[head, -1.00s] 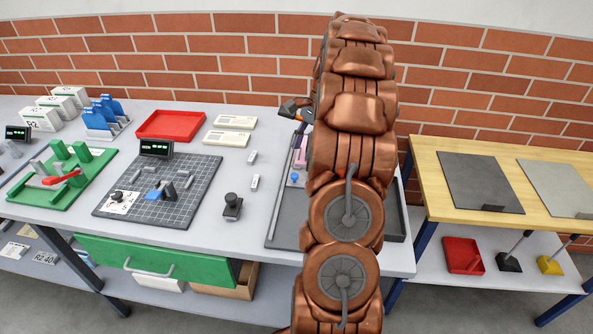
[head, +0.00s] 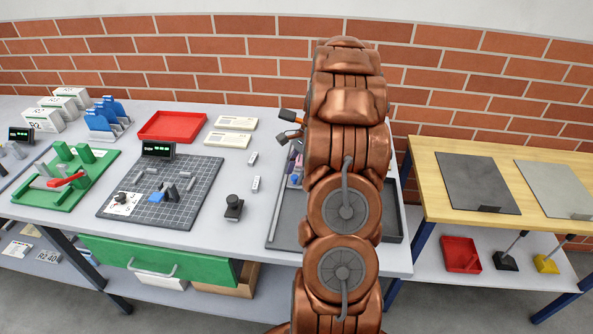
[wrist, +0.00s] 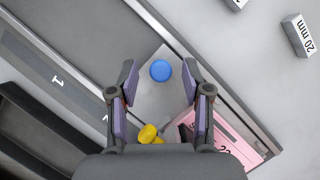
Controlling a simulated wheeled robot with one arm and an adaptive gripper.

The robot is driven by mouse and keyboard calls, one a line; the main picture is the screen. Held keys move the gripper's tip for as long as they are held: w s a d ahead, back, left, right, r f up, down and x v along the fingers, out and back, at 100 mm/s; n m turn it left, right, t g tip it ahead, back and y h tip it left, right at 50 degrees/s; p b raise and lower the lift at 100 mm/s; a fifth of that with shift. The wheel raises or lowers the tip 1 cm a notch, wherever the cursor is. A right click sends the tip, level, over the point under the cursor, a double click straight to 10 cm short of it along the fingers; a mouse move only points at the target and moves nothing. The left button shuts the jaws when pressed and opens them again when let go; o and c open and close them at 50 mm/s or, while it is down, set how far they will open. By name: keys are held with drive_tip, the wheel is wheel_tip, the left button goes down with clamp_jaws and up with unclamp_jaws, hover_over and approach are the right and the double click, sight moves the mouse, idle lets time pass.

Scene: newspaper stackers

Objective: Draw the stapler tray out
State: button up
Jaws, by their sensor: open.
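My gripper is mostly behind my arm in the head view, with only its edge showing at the arm's left (head: 297,148). In the wrist view my gripper (wrist: 160,88) is open, its two dark fingers with purple pads pointing at a light grey plate (wrist: 150,100). A round blue knob (wrist: 160,71) on the plate appears between the fingertips; the height gap is unclear. A yellow knob (wrist: 149,134) and a pink piece (wrist: 236,142) lie nearer the palm. I cannot tell which part is the stapler tray. A green drawer front (head: 150,262) with a handle sits under the bench.
A dark grey tray (head: 284,234) surrounds the plate on the bench. A black knob (head: 233,208), a gridded board (head: 185,205) and a red tray (head: 172,127) lie to the left. A wooden table (head: 432,180) stands to the right.

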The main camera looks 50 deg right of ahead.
clamp_jaws()
idle(0.4)
